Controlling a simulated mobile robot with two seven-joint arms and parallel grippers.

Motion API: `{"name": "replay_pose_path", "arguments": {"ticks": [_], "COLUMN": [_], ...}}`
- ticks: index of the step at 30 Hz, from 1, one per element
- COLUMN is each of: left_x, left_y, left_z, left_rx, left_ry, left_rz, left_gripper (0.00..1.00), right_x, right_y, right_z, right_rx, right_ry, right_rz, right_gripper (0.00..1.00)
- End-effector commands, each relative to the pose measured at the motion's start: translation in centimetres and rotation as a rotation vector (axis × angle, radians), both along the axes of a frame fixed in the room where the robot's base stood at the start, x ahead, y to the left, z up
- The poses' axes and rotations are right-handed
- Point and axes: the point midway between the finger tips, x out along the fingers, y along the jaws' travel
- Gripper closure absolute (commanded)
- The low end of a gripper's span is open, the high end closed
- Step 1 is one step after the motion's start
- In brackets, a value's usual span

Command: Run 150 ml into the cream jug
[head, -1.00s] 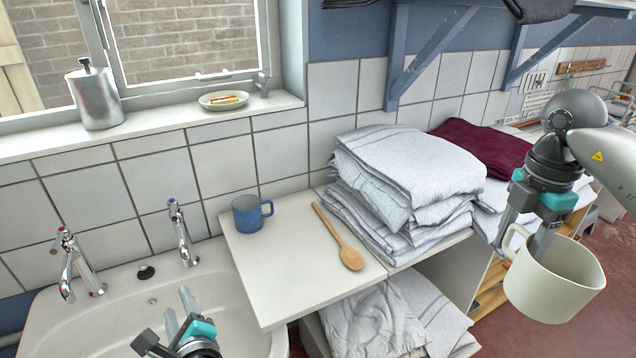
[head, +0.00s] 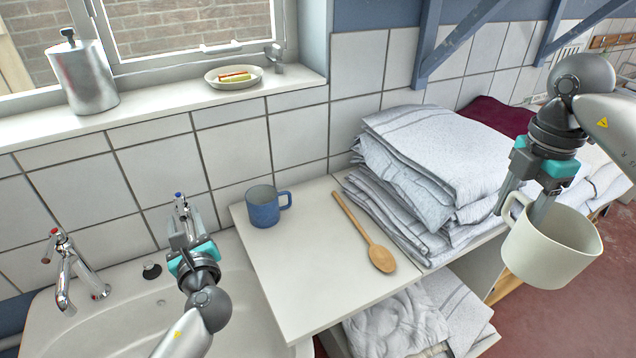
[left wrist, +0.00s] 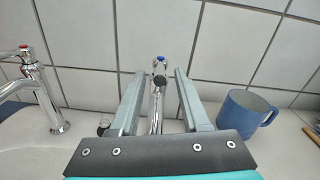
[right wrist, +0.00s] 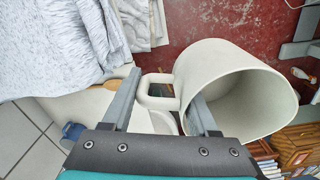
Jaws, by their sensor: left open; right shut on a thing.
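The cream jug (head: 555,250) hangs upright at the right of the head view, its handle at its left side. My right gripper (head: 522,208) is shut on it at the handle side; the jug also shows in the right wrist view (right wrist: 225,85), where I see no liquid inside. My left gripper (head: 184,224) is open in front of the blue-marked tap (head: 180,200). In the left wrist view this tap (left wrist: 160,64) stands between the two open fingers, apparently untouched. The red-marked tap (head: 65,270) stands to its left. Both taps serve the white basin (head: 130,330).
A blue mug (head: 264,208) and a wooden spoon (head: 368,240) lie on the white board (head: 300,270) right of the basin. Folded towels (head: 430,160) are stacked beyond. A metal dispenser (head: 82,75) and a soap dish (head: 233,77) stand on the sill.

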Motion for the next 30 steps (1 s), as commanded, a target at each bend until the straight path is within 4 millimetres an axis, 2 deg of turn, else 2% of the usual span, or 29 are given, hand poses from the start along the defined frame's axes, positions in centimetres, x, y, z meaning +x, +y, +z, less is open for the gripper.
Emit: {"name": "replay_pose_path", "arguments": {"ticks": [3,9,22,30], "left_x": [2.0,4.1,4.8,4.8], "left_y": [1.3,2.6,3.1,3.1], "left_z": [0.0,0.0,0.0,0.0], "left_rx": [0.001,0.001,-0.001,-0.001], "left_ry": [-0.002,-0.001,0.0,0.0], "left_rz": [0.0,0.0,0.0,-0.001], "left_gripper": [0.54,0.54,0.54,0.83], "right_x": [0.0,0.0,0.0,0.0], "right_y": [0.0,0.0,0.0,0.0], "right_z": [-0.3,-0.7,-0.7,-0.7], "right_rx": [0.0,0.0,0.0,0.0], "right_ry": [-0.001,-0.001,-0.001,-0.001], "right_rz": [0.0,0.0,0.0,0.0], "right_gripper": [1.0,1.0,1.0,1.0]}}
